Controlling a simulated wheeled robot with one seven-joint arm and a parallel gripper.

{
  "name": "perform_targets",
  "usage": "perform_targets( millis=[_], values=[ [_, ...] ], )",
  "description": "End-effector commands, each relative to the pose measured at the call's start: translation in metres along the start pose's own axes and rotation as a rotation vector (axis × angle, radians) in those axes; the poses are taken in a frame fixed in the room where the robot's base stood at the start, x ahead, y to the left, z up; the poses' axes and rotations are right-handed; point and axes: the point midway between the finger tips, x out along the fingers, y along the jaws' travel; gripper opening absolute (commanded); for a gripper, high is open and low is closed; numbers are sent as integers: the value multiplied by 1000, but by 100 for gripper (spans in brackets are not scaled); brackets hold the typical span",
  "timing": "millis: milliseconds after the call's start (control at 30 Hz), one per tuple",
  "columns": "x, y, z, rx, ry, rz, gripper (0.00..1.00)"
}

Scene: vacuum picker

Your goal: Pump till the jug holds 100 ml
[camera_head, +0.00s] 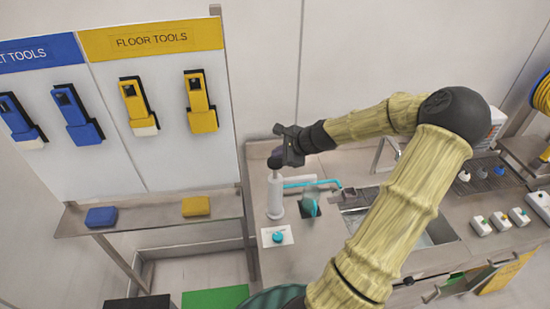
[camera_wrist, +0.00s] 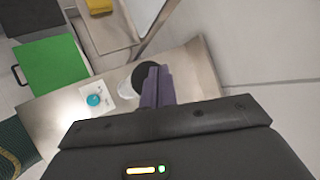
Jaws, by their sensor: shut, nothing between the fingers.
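A white pump (camera_head: 275,193) stands upright on the steel counter, with a dark round knob on top. A teal spout (camera_head: 312,182) runs from it to the right. The jug (camera_head: 310,203), with teal on it, stands on a dark pad just right of the pump; its fill level is too small to read. My gripper (camera_head: 277,160) is at the pump's knob, pointing down. In the wrist view my shut gripper (camera_wrist: 156,85) hides part of the dark knob (camera_wrist: 146,77); I cannot tell whether they touch. The jug is out of the wrist view.
A white card with a teal button (camera_head: 278,237) lies in front of the pump. A sink (camera_head: 425,230) is to the right, partly behind my arm. Tool boards (camera_head: 150,40) stand at the left, over a shelf with a yellow block (camera_head: 196,206) and a blue block (camera_head: 101,217).

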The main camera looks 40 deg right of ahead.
Motion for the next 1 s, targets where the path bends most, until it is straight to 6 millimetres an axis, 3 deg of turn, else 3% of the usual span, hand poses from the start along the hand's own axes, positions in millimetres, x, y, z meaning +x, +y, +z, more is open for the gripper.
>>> perform_targets(
  millis=[367,1000],
  values=[
    [-2,-2,2,0,0,-1,0],
    [-36,-27,26,0,0,0,0]
  ],
)
